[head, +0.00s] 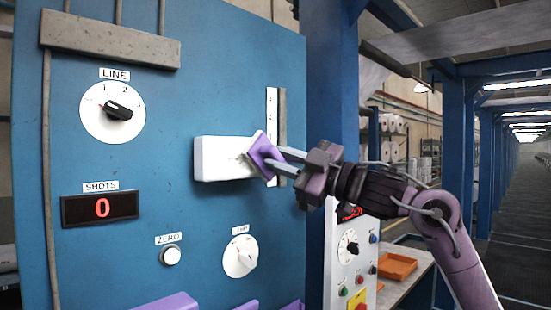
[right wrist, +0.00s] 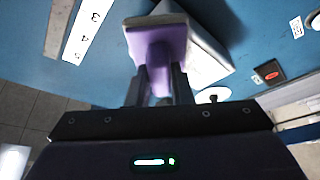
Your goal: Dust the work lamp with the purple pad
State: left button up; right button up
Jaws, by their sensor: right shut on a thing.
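The white, box-shaped fitting that I take for the work lamp (head: 222,160) sticks out from the blue panel in the middle of the head view. It also shows in the right wrist view (right wrist: 205,60), behind the pad. The purple pad (head: 262,155) is at the lamp's right end, very close to it or touching; I cannot tell which. My right gripper (head: 274,162) is shut on the pad's grip, and in the right wrist view the pad (right wrist: 157,40) stands out beyond the fingertips. My left gripper is not in view.
The blue panel (head: 200,90) carries a LINE dial (head: 112,112), a SHOTS display reading 0 (head: 100,208), a ZERO button (head: 171,255) and another dial (head: 240,256). A scale strip (head: 271,110) is beside the lamp. An orange tray (head: 396,266) is at lower right.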

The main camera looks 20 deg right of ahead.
jog(key=shift+s+a, duration=0.3)
jog(key=shift+a, duration=0.6)
jog(key=s+a, duration=0.1)
jog(key=a, duration=0.2)
jog(key=s+a+p, duration=0.1)
jog(key=a, duration=0.2)
jog(key=s+a, duration=0.1)
jog(key=a, duration=0.2)
jog(key=shift+s+a, duration=0.25)
jog(key=shift+a, duration=0.1)
dwell(0.4)
jog(key=shift+s+d+b, duration=0.1)
jog(key=shift+s+d, duration=0.25)
jog(key=shift+s, duration=0.55)
jog(key=shift+s+d+b, duration=0.15)
jog(key=shift+s+d, duration=0.25)
jog(key=shift+s, duration=0.55)
jog(key=shift+s+d+b, duration=0.1)
jog(key=shift+s+d, duration=0.25)
jog(key=shift+s, duration=0.55)
